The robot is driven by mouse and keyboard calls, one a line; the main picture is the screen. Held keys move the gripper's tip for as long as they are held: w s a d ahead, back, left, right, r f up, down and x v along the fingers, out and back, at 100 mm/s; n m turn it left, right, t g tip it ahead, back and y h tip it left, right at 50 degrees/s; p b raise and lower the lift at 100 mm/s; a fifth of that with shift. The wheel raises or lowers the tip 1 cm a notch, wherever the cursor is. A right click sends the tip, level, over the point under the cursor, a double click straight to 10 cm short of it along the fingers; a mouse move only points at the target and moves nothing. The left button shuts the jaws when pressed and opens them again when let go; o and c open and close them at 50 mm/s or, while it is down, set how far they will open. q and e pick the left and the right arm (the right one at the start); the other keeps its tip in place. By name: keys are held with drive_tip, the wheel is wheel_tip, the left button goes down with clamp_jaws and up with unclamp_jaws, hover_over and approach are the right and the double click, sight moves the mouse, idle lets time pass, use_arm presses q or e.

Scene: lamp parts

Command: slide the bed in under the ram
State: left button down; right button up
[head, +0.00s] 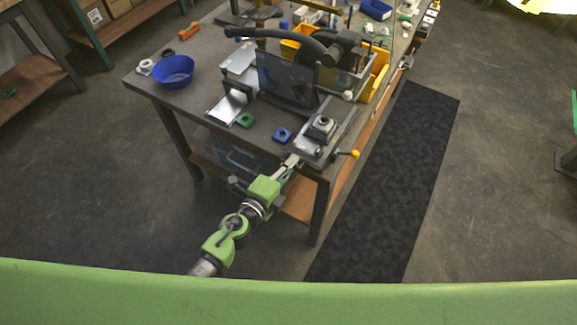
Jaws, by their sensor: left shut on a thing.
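The bed (306,148) is a grey metal slide at the near right corner of the workbench, out in front of the press. A grey block with a round dark top (322,127) sits on it. My left gripper (291,162) reaches in from below and is shut at the bed's near edge; the exact grip point is too small to see. The press (287,80) stands behind, with a dark front panel and a black arm above. The ram is not clearly seen behind the panel. My right gripper is out of view.
A green part (245,120) and a blue part (282,135) lie left of the bed. A lever with a yellow knob (355,154) sticks out on the right. A blue bowl (174,70) stands at the left. A dark mat (400,170) lies on the floor.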

use_arm(q)
drive_tip(key=c, duration=2.2)
unclamp_jaws()
drive_tip(key=shift+s, duration=0.1)
drive_tip(key=shift+a, duration=0.1)
drive_tip(key=v, duration=1.2)
drive_tip(key=shift+f, duration=0.1)
